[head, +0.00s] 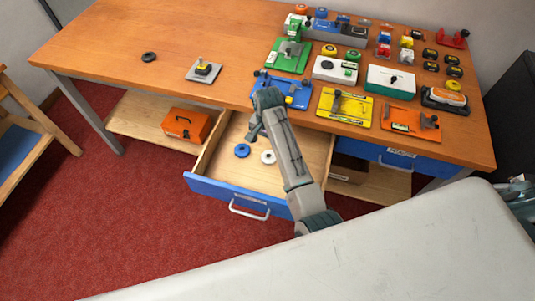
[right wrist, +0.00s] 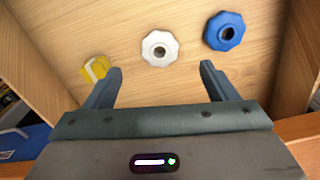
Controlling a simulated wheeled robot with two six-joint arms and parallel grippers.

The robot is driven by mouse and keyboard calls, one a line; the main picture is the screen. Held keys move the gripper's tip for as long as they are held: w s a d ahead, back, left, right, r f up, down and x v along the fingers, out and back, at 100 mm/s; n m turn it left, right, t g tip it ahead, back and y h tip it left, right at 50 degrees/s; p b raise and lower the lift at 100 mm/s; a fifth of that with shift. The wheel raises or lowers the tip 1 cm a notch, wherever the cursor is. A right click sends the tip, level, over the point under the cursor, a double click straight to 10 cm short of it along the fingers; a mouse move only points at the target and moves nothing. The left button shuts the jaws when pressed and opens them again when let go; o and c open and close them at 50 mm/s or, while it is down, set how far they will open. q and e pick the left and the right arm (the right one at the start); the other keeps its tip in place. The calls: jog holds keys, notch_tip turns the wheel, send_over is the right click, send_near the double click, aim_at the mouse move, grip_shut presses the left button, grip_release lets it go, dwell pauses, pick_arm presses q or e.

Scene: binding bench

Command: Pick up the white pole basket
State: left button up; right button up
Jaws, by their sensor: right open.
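The white pole basket (head: 268,157) is a small white ring with a scalloped rim and a dark central hole. It lies flat on the wooden floor of the open drawer (head: 226,191). In the right wrist view the white pole basket (right wrist: 160,48) shows just beyond the fingertips, roughly centred between them. My right gripper (head: 254,133) is above the drawer, with its fingers (right wrist: 162,69) apart and nothing between them. My left gripper is in neither view.
A blue ring (right wrist: 225,30) of the same kind lies right of the white one, and a yellow piece (right wrist: 95,68) lies left, partly behind a finger. Drawer walls stand around them. Colourful devices, such as a yellow one (head: 345,107), crowd the benchtop's right side; its left is mostly clear.

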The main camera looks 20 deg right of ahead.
aim_at(269, 154)
jog(key=shift+s+f, duration=0.15)
jog(key=shift+f, duration=1.15)
notch_tip(269, 154, down, 4)
jog(key=shift+d+f+p, duration=0.1)
jog(key=shift+p, duration=0.75)
jog(key=shift+w+f, duration=0.2)
jog(key=shift+f, duration=0.25)
jog(key=c, duration=1.1)
